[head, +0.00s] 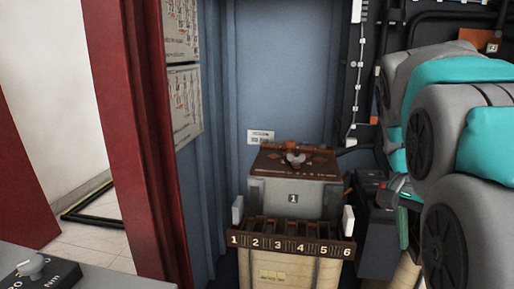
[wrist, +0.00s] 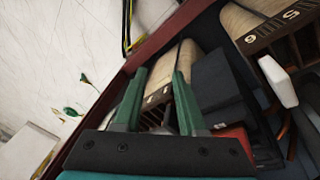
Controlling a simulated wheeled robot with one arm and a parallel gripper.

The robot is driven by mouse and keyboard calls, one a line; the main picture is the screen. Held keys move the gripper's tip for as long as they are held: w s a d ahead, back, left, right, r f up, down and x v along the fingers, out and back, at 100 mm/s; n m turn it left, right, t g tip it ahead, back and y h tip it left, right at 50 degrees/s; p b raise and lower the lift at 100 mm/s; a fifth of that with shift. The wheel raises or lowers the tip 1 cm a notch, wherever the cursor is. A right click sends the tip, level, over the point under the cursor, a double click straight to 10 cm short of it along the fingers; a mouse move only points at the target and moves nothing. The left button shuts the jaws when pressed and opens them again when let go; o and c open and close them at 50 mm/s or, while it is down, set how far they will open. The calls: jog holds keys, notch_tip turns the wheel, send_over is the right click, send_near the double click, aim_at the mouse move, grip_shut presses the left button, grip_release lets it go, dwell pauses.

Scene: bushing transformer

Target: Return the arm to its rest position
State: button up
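My arm, grey and teal, fills the right side of the head view. My gripper (wrist: 160,80) shows in the wrist view as two green fingers standing apart, with nothing seen held between them. In the head view only a small green part of it shows at the arm's left edge; the rest is hidden. The transformer unit stands left of my arm: a grey box marked 1 (head: 270,197) with a brown top, behind a brown numbered strip (head: 290,244) marked 1 to 6 on a tan body (head: 285,272).
A dark box (head: 376,240) stands between the transformer unit and my arm. A red frame post (head: 130,130) and blue cabinet wall (head: 280,75) bound the left and back. Pipes (head: 450,18) run behind my arm. A grey surface with a knob (head: 32,267) is at lower left.

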jog(key=s+a+f+n+g+y, duration=0.1)
jog(key=s+a+f+n+y, duration=0.1)
jog(key=s+a+f+n, duration=1)
jog(key=s+a+f, duration=0.4)
jog(key=s+f, duration=0.2)
jog(key=shift+s+y, duration=0.35)
jog(key=shift+y, duration=0.05)
